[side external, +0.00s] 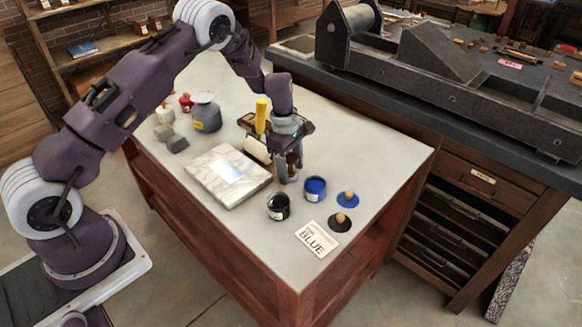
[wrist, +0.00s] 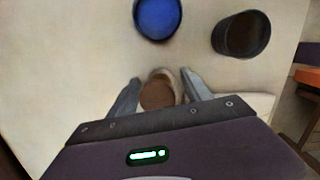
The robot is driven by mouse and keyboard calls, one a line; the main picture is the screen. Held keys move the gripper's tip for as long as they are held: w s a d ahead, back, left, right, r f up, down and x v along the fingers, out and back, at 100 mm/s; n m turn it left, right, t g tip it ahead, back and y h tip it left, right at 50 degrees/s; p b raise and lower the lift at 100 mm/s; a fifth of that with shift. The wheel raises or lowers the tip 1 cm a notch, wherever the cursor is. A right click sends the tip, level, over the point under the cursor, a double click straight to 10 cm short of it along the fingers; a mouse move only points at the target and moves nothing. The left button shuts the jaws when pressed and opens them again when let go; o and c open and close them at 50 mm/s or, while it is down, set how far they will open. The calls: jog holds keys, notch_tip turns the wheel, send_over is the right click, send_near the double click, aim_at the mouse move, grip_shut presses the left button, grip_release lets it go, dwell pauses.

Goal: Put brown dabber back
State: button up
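A dark ink jar (side external: 278,208) and a blue ink jar (side external: 315,189) stand close by. Blue (side external: 348,200) and black (side external: 340,224) dabbers with wooden knobs lie right of them. A BLUE card (side external: 316,241), marble slab (side external: 215,187) and yellow-handled roller (side external: 261,115) are near.

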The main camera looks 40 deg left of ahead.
jog(key=r, duration=0.4)
jog(key=a+r, duration=0.1)
jog(key=r, duration=0.6)
jog(key=shift+s+a+r, duration=0.1)
jog(key=shift+a+r, duration=0.1)
jog(key=shift+r, duration=0.2)
jog(key=shift+s+r, duration=0.15)
jog(key=shift+r, duration=0.45)
jog(key=s+d+r+m+t, duration=0.1)
jog(key=s+d+r+m, duration=0.2)
jog(key=s+r+m, duration=0.35)
jog(key=s+d+r+m+t, duration=0.25)
jog(key=s+r, duration=0.55)
jog(key=r, duration=0.4)
jog(key=s+d+m+t+y, duration=0.1)
jog(key=s+m+t, duration=0.1)
jog(key=s+m, duration=0.9)
jog(key=s, duration=0.8)
jog(key=shift+d, duration=0.3)
